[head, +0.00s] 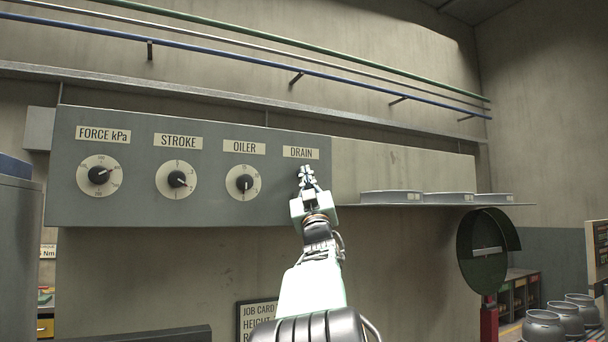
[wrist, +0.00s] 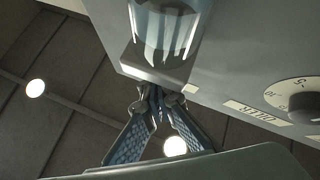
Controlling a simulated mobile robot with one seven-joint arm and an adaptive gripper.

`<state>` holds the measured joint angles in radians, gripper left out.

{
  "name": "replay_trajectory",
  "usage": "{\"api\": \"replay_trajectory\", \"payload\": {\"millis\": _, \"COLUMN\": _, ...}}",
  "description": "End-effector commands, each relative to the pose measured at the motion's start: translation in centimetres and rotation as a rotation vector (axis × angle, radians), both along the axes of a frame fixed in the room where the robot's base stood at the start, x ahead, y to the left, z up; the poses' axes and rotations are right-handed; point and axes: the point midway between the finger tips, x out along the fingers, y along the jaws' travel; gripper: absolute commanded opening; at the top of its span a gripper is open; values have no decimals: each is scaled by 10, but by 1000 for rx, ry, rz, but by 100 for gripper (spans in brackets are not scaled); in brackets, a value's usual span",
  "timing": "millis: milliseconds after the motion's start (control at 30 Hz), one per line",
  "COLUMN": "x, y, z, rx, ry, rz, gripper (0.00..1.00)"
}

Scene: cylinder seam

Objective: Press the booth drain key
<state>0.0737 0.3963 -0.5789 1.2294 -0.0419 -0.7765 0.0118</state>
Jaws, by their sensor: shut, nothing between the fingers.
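A grey control panel (head: 215,205) on the wall carries a DRAIN label (head: 300,152) at its right end. My gripper (head: 307,173) is raised in front of the panel, just below this label, and hides what is behind it there. I cannot make out the drain key itself in the head view. I cannot tell whether the fingertips touch the block.
Left of my gripper are the OILER dial (head: 243,183), STROKE dial (head: 177,180) and FORCE dial (head: 99,175). A shelf (head: 440,205) with several round grey rings runs to the right. A dark green round guard (head: 482,255) stands below it.

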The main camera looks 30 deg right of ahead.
Motion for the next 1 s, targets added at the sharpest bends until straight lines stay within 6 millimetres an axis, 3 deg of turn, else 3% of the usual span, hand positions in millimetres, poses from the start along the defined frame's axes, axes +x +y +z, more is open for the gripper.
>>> {"api": "replay_trajectory", "payload": {"millis": 367, "x": 1, "y": 0, "z": -1, "rx": 1, "ry": 2, "rz": 0, "gripper": 0}}
{"api": "replay_trajectory", "payload": {"millis": 733, "x": -16, "y": 1, "z": -4, "rx": 1, "ry": 1, "rz": 0, "gripper": 0}}
{"api": "replay_trajectory", "payload": {"millis": 1000, "x": -18, "y": 1, "z": -2, "rx": 1, "ry": 2, "rz": 0, "gripper": 0}}
